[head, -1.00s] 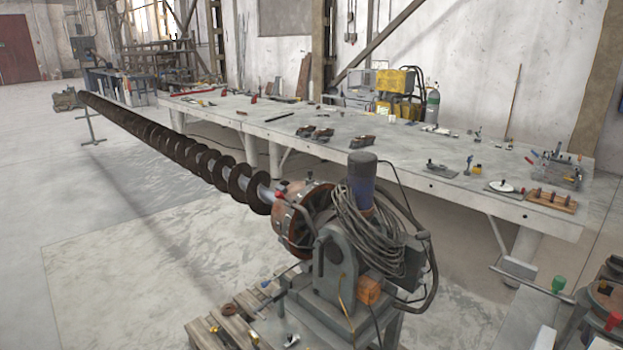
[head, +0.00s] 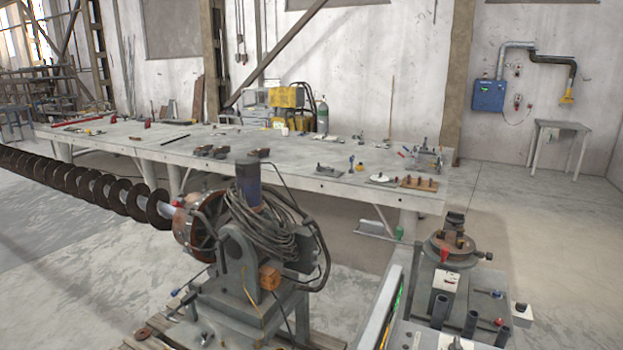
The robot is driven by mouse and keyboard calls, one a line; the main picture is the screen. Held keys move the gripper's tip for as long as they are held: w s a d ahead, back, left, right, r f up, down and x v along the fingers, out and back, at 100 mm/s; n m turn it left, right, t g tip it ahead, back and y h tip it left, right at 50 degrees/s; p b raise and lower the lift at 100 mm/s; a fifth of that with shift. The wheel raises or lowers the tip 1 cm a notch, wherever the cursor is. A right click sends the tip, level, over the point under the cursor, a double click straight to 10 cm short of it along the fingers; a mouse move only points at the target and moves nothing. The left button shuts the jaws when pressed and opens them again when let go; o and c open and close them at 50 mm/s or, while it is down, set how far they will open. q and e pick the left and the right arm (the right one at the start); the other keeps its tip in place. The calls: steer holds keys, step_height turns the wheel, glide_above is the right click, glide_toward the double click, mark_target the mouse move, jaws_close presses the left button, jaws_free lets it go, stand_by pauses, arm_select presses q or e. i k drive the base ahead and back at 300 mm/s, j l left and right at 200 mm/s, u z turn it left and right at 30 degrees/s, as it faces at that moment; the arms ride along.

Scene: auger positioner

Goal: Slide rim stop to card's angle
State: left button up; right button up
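The positioner (head: 240,255) stands in the lower middle with its round, rust-brown faceplate (head: 192,235) facing left. A small red part (head: 178,204) shows at the faceplate's upper left edge; I cannot tell whether it is the rim stop. A smaller machine with a round top plate (head: 438,243) stands at the lower right. A red piece (head: 443,257) shows at that plate's near edge, and a white panel (head: 447,283) is below it. I cannot make out a card or any angle marking. Neither of my grippers is in view.
A long dark auger (head: 100,187) runs left from the faceplate. A long workbench (head: 300,172) with scattered tools stands behind. Cables (head: 262,228) loop over the positioner. A blue wall unit (head: 489,96) and a small table (head: 562,125) are at the right. Floor at the right is open.

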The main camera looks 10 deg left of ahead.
mark_target(204, 182)
steer(key=i+j+z, duration=0.2)
steer(key=j+z, duration=0.2)
steer(key=j, duration=0.8)
steer(key=j+z, duration=0.4)
steer(key=j, duration=0.75)
